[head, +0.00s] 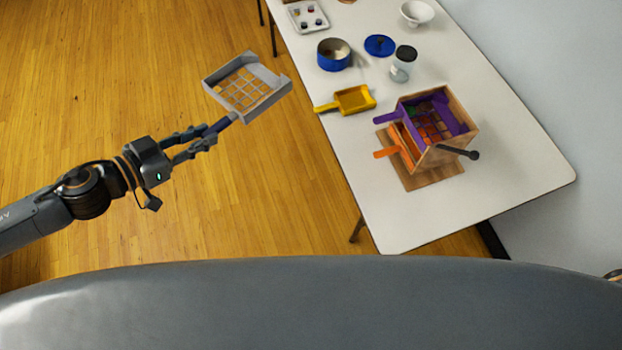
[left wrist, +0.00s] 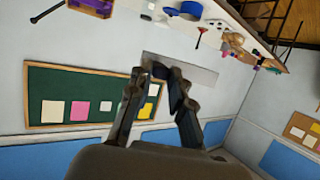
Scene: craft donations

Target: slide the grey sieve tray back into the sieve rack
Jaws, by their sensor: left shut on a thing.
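The grey sieve tray (head: 246,88), a square frame with a grid bottom, is in the air over the floor, left of the table. My left gripper (head: 208,137) is shut on its handle. In the left wrist view the fingers (left wrist: 160,85) point at a flat grey piece (left wrist: 185,69), likely the tray seen nearly edge-on. The wooden sieve rack (head: 468,122) stands on the table to the right, well apart from the tray. A purple tray (head: 454,118) and an orange tray (head: 388,152) are in it. Its inner slots are partly hidden.
The white table (head: 500,200) holds a yellow tray (head: 355,100) left of the rack, near the edge. A glass jar (head: 400,70), a blue pot (head: 333,62), a blue lid (head: 380,45) and a white bowl (head: 416,13) stand farther back. A dark knobbed rod (head: 460,152) sticks out by the rack.

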